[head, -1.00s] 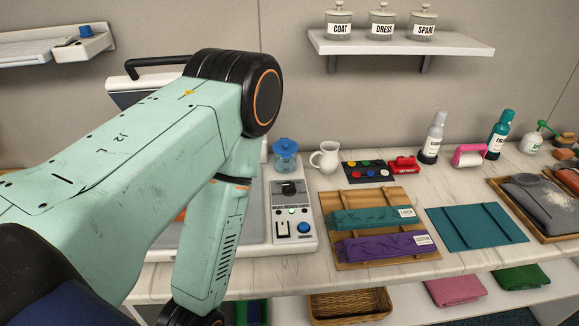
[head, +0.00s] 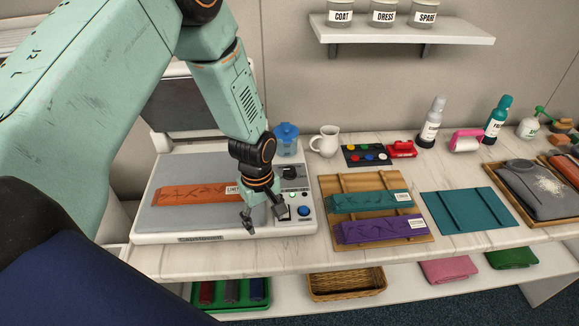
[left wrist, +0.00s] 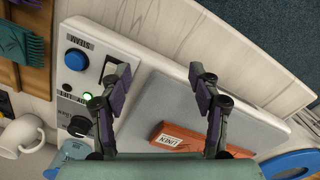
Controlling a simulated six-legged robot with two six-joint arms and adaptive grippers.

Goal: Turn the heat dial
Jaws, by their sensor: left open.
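The heat dial is a black knob (head: 289,171) on the white control panel (head: 306,205) at the press's right side. It also shows in the left wrist view, a dark knob (left wrist: 79,126) at lower left, beside the left finger. My left gripper (head: 265,220) is open and empty, fingers pointing down, over the panel's left edge and just in front of the dial. In the left wrist view my gripper (left wrist: 152,85) has its fingers wide apart, one over the panel and one over the grey plate. I cannot tell whether it touches the panel.
The press's grey bed (head: 180,217) holds an orange folded cloth (head: 190,192). A blue button (head: 304,211) sits low on the panel. A blue-lidded jar (head: 286,139) and white pitcher (head: 325,141) stand behind. A wooden board (head: 375,182) with folded cloths lies to the right.

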